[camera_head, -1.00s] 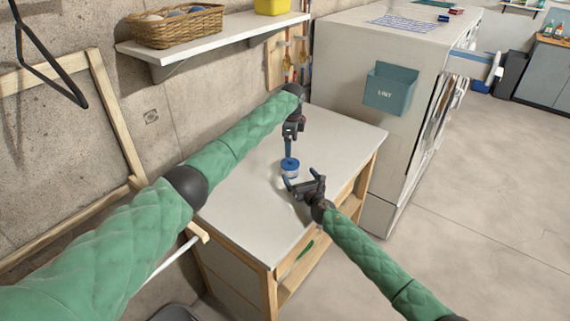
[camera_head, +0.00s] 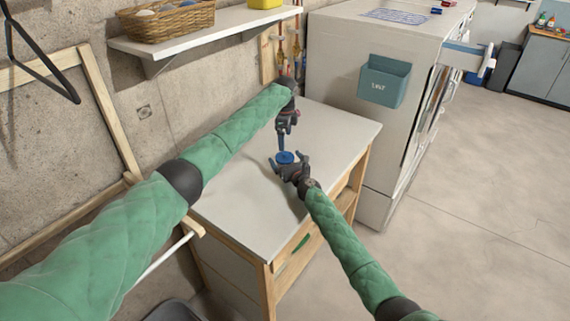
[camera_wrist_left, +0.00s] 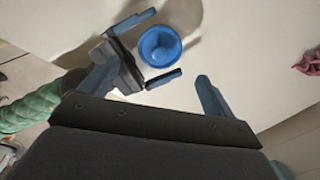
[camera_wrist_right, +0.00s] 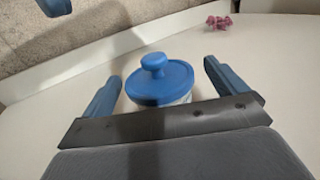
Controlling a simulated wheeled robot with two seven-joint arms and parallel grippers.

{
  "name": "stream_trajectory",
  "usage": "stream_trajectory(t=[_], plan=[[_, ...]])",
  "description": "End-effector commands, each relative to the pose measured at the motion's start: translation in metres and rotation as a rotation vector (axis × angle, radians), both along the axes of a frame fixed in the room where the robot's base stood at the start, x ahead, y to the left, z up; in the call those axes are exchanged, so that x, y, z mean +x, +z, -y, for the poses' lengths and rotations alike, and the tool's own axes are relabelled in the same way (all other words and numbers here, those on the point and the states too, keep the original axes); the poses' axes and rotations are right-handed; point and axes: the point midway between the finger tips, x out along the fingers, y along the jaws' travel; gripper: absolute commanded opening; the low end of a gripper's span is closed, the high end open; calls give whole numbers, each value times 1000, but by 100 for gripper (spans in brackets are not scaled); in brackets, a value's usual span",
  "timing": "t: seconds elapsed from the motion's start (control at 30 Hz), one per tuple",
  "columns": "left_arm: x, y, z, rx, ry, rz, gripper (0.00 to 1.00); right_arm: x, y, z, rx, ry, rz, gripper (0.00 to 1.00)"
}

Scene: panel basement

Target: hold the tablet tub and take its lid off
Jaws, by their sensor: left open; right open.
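The tablet tub is a small white tub (camera_wrist_right: 185,100) with a round blue lid (camera_wrist_right: 160,84) that has a knob on top. It stands upright on the light worktop, and the lid (camera_head: 285,157) is on it. My right gripper (camera_wrist_right: 163,78) is open, with its fingers on either side of the tub; I cannot tell whether they touch it. In the left wrist view the lid (camera_wrist_left: 160,46) shows from above. My left gripper (camera_head: 282,146) is open and empty, pointing down above the lid and slightly behind it. The tub's body is mostly hidden.
The worktop (camera_head: 245,205) is mostly clear around the tub. A small pink object (camera_wrist_right: 219,22) lies on it. The wall (camera_head: 180,120) and a shelf with a basket (camera_head: 165,22) are behind. A white appliance with a teal lint bin (camera_head: 384,82) stands to the right.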

Motion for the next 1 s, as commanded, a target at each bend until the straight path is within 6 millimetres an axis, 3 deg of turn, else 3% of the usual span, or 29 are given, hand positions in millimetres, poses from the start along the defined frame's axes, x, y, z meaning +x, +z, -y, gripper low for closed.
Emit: stream_trajectory(t=[0.53, 0.87, 0.93, 1.0], plan=[[0, 0, 0, 0, 0, 0, 89, 6, -1, -4, 0, 1, -1, 95], [0, 0, 0, 0, 0, 0, 89, 6, -1, -4, 1, 1, 0, 30], [0, 0, 0, -1, 2, 0, 78, 6, -1, -4, 1, 1, 0, 30], [-1, -1, 0, -11, 13, 2, 77, 6, -1, -4, 1, 1, 0, 30]])
